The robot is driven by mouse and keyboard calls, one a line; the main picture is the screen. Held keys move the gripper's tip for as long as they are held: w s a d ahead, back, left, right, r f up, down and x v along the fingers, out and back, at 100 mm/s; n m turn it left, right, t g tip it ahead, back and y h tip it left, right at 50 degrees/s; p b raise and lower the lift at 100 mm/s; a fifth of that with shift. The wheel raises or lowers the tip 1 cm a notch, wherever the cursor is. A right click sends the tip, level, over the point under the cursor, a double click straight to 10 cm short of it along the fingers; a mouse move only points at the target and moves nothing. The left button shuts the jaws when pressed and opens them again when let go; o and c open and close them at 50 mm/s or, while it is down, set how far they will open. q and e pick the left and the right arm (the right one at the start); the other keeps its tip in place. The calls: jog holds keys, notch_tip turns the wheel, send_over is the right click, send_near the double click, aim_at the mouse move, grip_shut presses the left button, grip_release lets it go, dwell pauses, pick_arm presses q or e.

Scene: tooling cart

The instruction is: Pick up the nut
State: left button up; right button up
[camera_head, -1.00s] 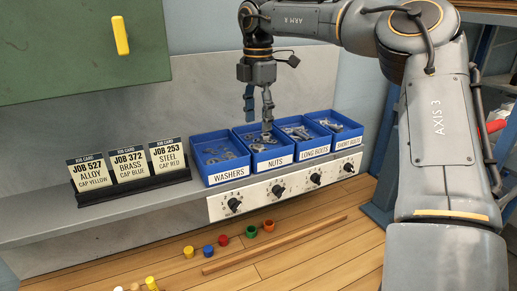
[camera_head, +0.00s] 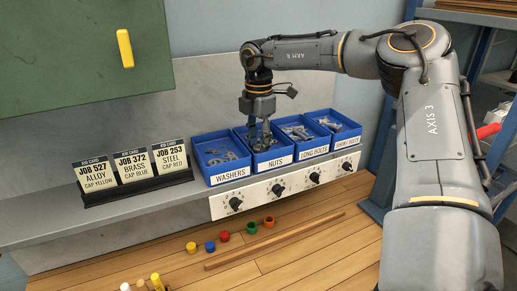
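My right gripper (camera_head: 259,134) points straight down, with its fingertips inside the blue bin labelled NUTS (camera_head: 270,159). Several grey nuts (camera_head: 266,142) lie in that bin around the fingertips. The fingers look a little apart, but the tips are small and overlap the nuts, so I cannot tell whether they are closed on one. My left gripper is not in the view.
Blue bins of washers (camera_head: 228,172), long bolts (camera_head: 314,153) and short bolts (camera_head: 346,141) flank the nuts bin on the shelf. Job cards (camera_head: 132,167) stand left. Below are a dial panel (camera_head: 297,185), coloured caps (camera_head: 224,237) and a wooden strip (camera_head: 275,241).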

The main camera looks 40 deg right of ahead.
grip_shut()
jog(key=shift+r, duration=0.1)
